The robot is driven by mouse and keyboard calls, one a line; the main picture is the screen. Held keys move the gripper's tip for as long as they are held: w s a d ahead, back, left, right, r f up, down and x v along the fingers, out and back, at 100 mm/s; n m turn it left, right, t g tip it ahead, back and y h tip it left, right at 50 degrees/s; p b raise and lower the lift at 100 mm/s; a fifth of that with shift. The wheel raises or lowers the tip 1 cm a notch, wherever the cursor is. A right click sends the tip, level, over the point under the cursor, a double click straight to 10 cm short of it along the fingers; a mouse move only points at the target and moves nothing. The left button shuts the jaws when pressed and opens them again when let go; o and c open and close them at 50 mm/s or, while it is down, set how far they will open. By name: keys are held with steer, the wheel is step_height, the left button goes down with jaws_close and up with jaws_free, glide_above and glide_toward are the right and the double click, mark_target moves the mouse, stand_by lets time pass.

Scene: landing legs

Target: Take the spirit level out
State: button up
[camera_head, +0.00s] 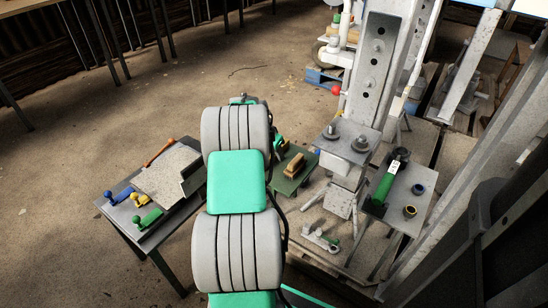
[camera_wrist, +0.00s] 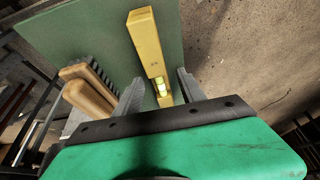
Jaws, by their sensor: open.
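The yellow spirit level (camera_wrist: 146,34) lies on a dark green surface (camera_wrist: 95,38) in the wrist view, with its pale vial at the near end. My gripper (camera_wrist: 161,76) is open, with one finger on each side of the level's near end. A gap shows between the level and each finger, and I cannot tell how high the fingers are above the surface. In the head view the green surface (camera_head: 283,184) shows just right of my arm. I cannot make out the level or my gripper there.
A wooden-handled brush (camera_wrist: 88,98) lies left of the level, close to my left finger; it also shows in the head view (camera_head: 295,165). A grey table (camera_head: 165,222) with several coloured tools stands left. A metal leg structure (camera_head: 375,60) and small plates with parts stand right.

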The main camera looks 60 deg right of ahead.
steer(key=shift+c, duration=0.5)
jaws_close()
